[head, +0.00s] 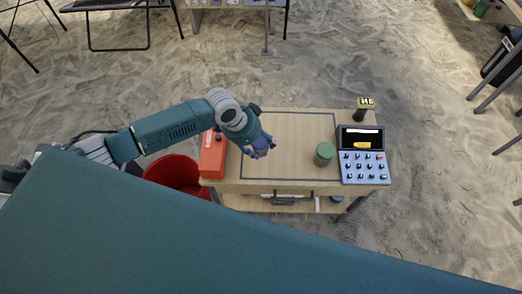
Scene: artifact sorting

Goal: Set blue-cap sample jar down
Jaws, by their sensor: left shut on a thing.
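My left gripper (260,153) is over the left part of the small wooden table (285,172). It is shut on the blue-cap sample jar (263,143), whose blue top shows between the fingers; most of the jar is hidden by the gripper. I cannot tell whether the jar touches the tabletop. A jar with a green cap (325,151) stands upright to the right, apart from the gripper. My right gripper is not in view.
A grey keypad device with a screen (363,165) sits at the table's right end, with a small display post (365,106) behind it. An orange-red box (213,154) is at the left end, beside a red bin (175,172) on the sand. The table's middle is clear.

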